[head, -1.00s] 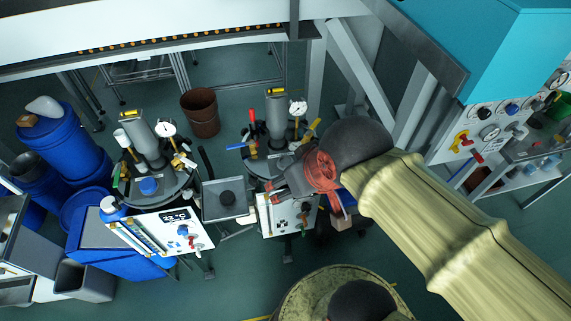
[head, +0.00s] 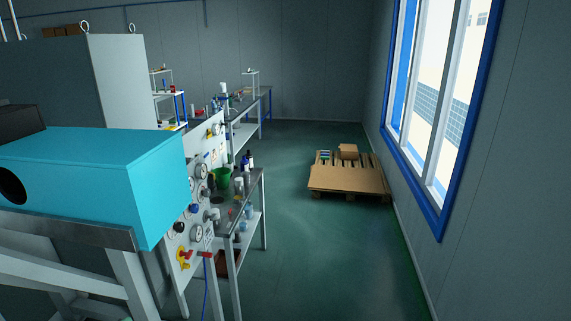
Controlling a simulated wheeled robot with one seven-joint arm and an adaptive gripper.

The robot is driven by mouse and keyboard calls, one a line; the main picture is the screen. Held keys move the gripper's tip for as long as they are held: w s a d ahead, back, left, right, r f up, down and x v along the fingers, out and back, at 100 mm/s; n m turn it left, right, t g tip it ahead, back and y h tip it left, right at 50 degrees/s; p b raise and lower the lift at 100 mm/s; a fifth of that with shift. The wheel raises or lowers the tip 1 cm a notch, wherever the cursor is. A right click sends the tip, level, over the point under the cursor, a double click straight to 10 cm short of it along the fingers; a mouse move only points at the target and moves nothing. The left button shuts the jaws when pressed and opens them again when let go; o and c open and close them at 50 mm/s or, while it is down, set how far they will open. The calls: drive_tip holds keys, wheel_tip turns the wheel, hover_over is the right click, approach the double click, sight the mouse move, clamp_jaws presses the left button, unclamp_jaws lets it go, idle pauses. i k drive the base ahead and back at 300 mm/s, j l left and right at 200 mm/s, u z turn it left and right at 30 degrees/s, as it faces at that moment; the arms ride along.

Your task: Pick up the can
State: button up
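My gripper and arm are not in view. I cannot make out for certain which thing is the can. Small bottles and containers, among them dark bottles (head: 247,161), stand on the near workbench at the middle left, beside a green bucket (head: 221,178). More small containers (head: 240,232) sit on the bench's lower shelf. They are too small to identify.
A gauge panel (head: 215,150) and a teal box (head: 95,175) on a metal frame fill the left. A low pallet (head: 345,182) with a cardboard box (head: 348,151) lies near the right wall below a blue-framed window (head: 440,100). The green floor (head: 320,260) between is clear.

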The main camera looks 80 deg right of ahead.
sight(249, 156)
drive_tip(key=z, duration=2.5)
drive_tip(key=i+l+z, duration=0.3)
drive_tip(key=i, duration=0.45)
drive_tip(key=i+z, duration=0.35)
drive_tip(key=i, duration=0.4)
drive_tip(key=i+u, duration=0.15)
drive_tip(key=i, duration=0.45)
drive_tip(key=i+l+u, duration=0.1)
drive_tip(key=i, duration=0.5)
drive_tip(key=i+l+u, duration=0.15)
drive_tip(key=i, duration=0.45)
drive_tip(key=i+l+u, duration=0.15)
drive_tip(key=i+u, duration=0.25)
drive_tip(key=i+l+u, duration=0.15)
drive_tip(key=u, duration=0.3)
drive_tip(key=i+l+u, duration=0.2)
drive_tip(key=l+u, duration=0.2)
drive_tip(key=i+l+u, duration=0.2)
drive_tip(key=l+u, duration=0.25)
drive_tip(key=i+l+u, duration=0.1)
drive_tip(key=l+u, duration=0.6)
drive_tip(key=l, duration=0.25)
drive_tip(key=i+l+u, duration=0.1)
drive_tip(key=l+u, duration=0.2)
drive_tip(key=l, duration=0.25)
